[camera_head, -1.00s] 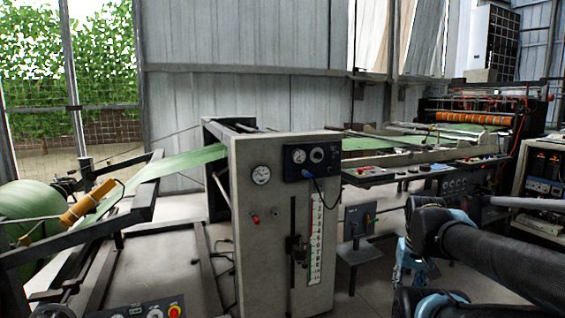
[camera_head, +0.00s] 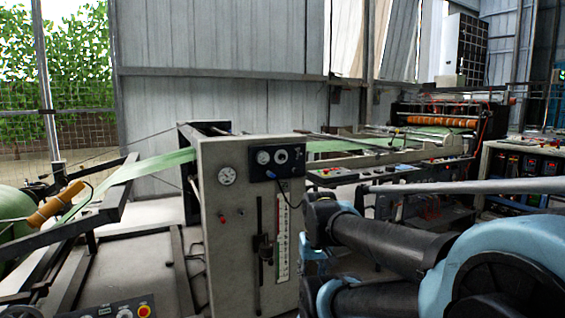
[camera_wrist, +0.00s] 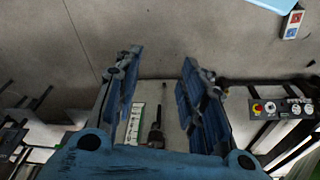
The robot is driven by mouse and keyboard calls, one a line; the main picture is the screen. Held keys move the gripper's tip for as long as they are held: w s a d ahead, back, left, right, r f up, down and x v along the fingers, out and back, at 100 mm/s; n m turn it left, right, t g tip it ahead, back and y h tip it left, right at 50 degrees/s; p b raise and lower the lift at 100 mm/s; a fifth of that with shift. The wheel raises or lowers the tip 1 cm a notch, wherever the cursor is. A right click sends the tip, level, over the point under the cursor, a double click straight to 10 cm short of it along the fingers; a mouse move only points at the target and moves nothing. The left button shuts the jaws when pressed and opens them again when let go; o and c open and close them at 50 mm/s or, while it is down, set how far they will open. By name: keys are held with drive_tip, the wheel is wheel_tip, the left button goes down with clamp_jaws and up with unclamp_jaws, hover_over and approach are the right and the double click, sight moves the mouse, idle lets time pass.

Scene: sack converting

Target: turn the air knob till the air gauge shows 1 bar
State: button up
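A round white gauge (camera_head: 227,175) is on the front of the grey machine cabinet (camera_head: 225,262). A black panel (camera_head: 272,163) beside it carries a smaller gauge (camera_head: 263,157) and a round dark-centred fitting (camera_head: 281,156). Needle readings are too small to read. A small red knob (camera_head: 222,218) sits below the large gauge. I cannot tell which part is the air knob. My gripper (camera_wrist: 160,68) is open and empty in the wrist view, its blue fingers wide apart and touching nothing. In the head view my arm is right of the cabinet; the fingers cannot be made out.
A scale strip (camera_head: 283,235) and a dark vertical slide (camera_head: 262,245) are on the cabinet front. A control box (camera_head: 120,310) with a red button is at the lower left. Green web (camera_head: 150,170) runs into the machine. Electrical cabinets (camera_head: 515,165) stand at the right.

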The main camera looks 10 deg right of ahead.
drive_tip(key=w+a+r+n+t+y, duration=0.1)
drive_tip(key=w+a+r+t+y, duration=0.15)
drive_tip(key=w+r, duration=0.4)
drive_tip(key=w+a+r+n+t+y, duration=0.1)
drive_tip(key=w+a+r+t+y, duration=0.15)
drive_tip(key=w, duration=0.65)
drive_tip(key=w+a+r+n+t+y, duration=0.1)
drive_tip(key=w+a+r+t+y, duration=0.15)
drive_tip(key=w+r, duration=0.35)
drive_tip(key=m+t+h, duration=0.2)
drive_tip(key=t+h, duration=0.1)
drive_tip(key=t, duration=0.5)
approach(284, 158)
drive_tip(key=shift+y, duration=0.25)
drive_tip(key=x, duration=0.8)
drive_tip(key=shift+w+a+r, duration=0.1)
drive_tip(key=shift+w+a, duration=0.05)
drive_tip(key=shift+w, duration=0.25)
drive_tip(key=c, duration=1.1)
